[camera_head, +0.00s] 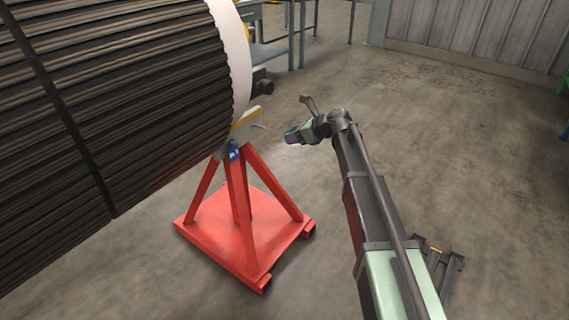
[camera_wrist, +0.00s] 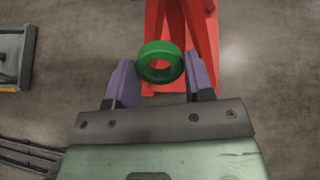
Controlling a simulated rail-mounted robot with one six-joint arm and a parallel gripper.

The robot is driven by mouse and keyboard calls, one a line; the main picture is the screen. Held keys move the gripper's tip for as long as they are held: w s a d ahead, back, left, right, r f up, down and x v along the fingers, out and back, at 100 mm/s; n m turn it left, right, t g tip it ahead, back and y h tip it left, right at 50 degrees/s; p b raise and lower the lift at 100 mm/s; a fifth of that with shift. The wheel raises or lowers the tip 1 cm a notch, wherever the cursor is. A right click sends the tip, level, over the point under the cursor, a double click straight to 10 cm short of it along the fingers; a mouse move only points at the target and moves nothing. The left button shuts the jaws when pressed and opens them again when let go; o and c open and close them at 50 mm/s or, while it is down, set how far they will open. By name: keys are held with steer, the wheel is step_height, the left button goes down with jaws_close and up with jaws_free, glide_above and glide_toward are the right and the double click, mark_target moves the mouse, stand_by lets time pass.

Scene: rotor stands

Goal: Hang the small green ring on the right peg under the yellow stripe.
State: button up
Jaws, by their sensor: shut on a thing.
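The small green ring (camera_wrist: 150,50) is held between the two purple fingers of my gripper (camera_wrist: 160,68), its hole facing the wrist camera. In the head view my gripper (camera_head: 291,137) hangs in the air to the right of the red stand, apart from it, and only a sliver of green shows at its tip. A pale plate with a yellow stripe (camera_head: 246,114) along its top sits on the stand. A thin peg (camera_head: 258,126) sticks out from the plate's right part, left of my gripper. Any other peg is too small to tell.
The red stand (camera_head: 222,228) has slanted legs on a flat base; its legs (camera_wrist: 183,22) show behind the ring. A large dark ribbed rotor (camera_head: 130,90) fills the left. Open concrete floor lies to the right, with a grey wall (camera_head: 480,35) behind.

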steer(key=w+a+f+m+t+y+b, duration=0.1)
steer(key=w+a+f+t+y+b, duration=0.2)
steer(key=w+f+b, duration=0.5)
steer(key=t, duration=0.1)
glide_toward(259, 127)
steer(key=shift+w+a+f+m, duration=0.1)
steer(key=shift+w+a+m, duration=0.05)
steer(key=shift+w+a, duration=0.4)
steer(key=shift+w+a+f+m, duration=0.15)
steer(key=shift+w+a, duration=0.35)
steer(key=shift+w+a+f, duration=0.15)
steer(key=shift+w+a, duration=0.25)
steer(key=shift+a, duration=0.2)
steer(key=shift+w+a+b, duration=0.2)
steer(key=shift+a+b, duration=0.1)
steer(key=shift+w+a+f, duration=0.1)
stand_by(0.3)
steer(key=shift+x, duration=1.35)
steer(key=shift+a+b, duration=0.15)
steer(key=shift+b, duration=0.15)
steer(key=shift+x, duration=0.95)
